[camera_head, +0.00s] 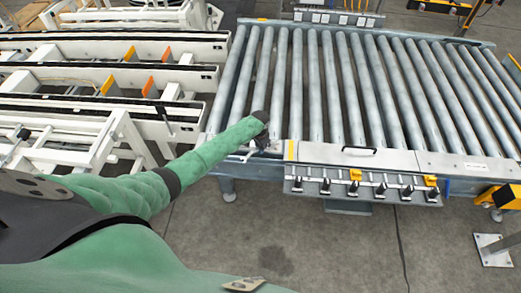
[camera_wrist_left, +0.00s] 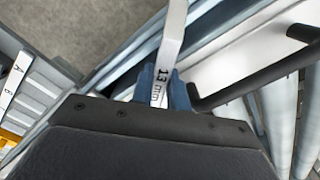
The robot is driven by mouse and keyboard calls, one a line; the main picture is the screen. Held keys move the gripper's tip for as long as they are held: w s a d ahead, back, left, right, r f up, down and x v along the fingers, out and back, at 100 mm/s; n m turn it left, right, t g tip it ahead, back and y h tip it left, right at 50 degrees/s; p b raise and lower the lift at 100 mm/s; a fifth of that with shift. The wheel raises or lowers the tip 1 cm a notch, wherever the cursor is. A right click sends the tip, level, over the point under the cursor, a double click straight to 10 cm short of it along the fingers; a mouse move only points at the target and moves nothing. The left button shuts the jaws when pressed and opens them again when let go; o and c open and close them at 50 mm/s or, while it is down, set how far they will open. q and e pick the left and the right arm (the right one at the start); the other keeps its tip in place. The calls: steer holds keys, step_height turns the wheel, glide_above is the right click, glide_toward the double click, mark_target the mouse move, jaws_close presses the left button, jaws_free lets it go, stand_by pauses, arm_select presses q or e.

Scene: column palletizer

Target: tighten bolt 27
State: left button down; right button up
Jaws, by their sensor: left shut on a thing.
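My left gripper (camera_head: 262,143) is at the near left corner of the roller conveyor (camera_head: 300,95), low over its front edge. In the left wrist view, the blue fingers of my left gripper (camera_wrist_left: 163,92) are shut on a flat, light-coloured wrench (camera_wrist_left: 172,45) marked "13 mm". The wrench extends away from the fingers, and its far end is out of that view. In the head view the gripper is small and dark, and the wrench is hard to make out. I cannot pick out bolt 27 in either view. My right gripper is not in view.
A metal rail (camera_head: 365,187) with several dark fittings and yellow clips runs along the conveyor's front. A black handle (camera_head: 358,151) sits on the front plate. White conveyor frames (camera_head: 110,135) stand at the left. The concrete floor (camera_head: 330,240) in front is clear.

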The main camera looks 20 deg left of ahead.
arm_select(q)
steer(key=shift+r, duration=0.15)
steer(key=shift+r+p, duration=1.65)
steer(key=shift+p, duration=0.05)
step_height(320, 180, up, 3)
steer(key=p, duration=0.2)
steer(key=shift+p, duration=0.3)
steer(key=shift+r+p, duration=0.4)
steer(key=shift+r, duration=0.6)
